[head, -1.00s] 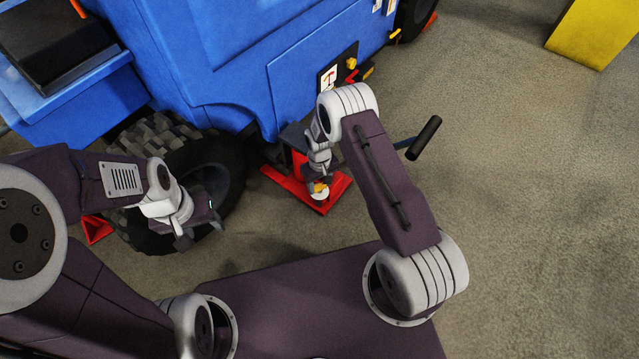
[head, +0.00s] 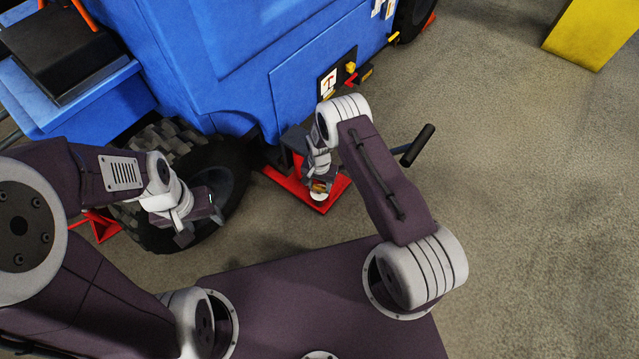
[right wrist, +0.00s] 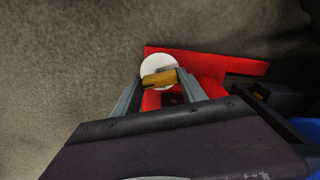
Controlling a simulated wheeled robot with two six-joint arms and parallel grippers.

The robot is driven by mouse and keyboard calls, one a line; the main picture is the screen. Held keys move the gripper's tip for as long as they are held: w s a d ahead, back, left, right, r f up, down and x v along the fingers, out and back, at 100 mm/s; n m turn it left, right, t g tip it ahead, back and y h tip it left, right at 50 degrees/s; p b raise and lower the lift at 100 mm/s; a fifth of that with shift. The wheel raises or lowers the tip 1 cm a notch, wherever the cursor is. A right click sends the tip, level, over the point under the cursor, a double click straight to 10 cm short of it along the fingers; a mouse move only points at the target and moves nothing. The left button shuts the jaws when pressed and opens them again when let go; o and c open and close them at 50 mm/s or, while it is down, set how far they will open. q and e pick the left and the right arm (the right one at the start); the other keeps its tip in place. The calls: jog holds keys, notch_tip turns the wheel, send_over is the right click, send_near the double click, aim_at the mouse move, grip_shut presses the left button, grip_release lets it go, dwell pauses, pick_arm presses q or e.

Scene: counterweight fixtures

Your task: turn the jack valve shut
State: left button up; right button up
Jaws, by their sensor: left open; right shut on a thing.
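The jack is a red base (head: 333,190) on the floor beside the blue machine, with a black-gripped handle (head: 418,146) sticking out to the right. Its valve shows as a small yellow-brown bar (right wrist: 159,79) over a white disc (right wrist: 157,65) in the right wrist view. My right gripper (right wrist: 161,82) is shut on this bar, one finger at each end. In the head view my right gripper (head: 319,184) points down at the jack's front, and its wrist hides part of the jack. My left gripper (head: 202,227) is open and empty in front of the tyre.
The blue machine (head: 235,60) and its black tyre (head: 150,236) stand behind and left of the jack. A small panel (head: 330,83) with yellow and red parts is on its side. A yellow block (head: 592,32) is at far right. The floor right of the jack is clear.

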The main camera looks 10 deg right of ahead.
aim_at(320, 187)
jog(key=shift+m+p, duration=0.4)
jog(key=shift+m, duration=1.4)
jog(key=o, duration=1.4)
jog(key=shift+c, duration=0.2)
notch_tip(320, 187, up, 9)
jog(key=p, duration=0.5)
jog(key=shift+f+p, duration=0.2)
jog(key=shift+p, duration=0.15)
jog(key=shift+r, duration=0.25)
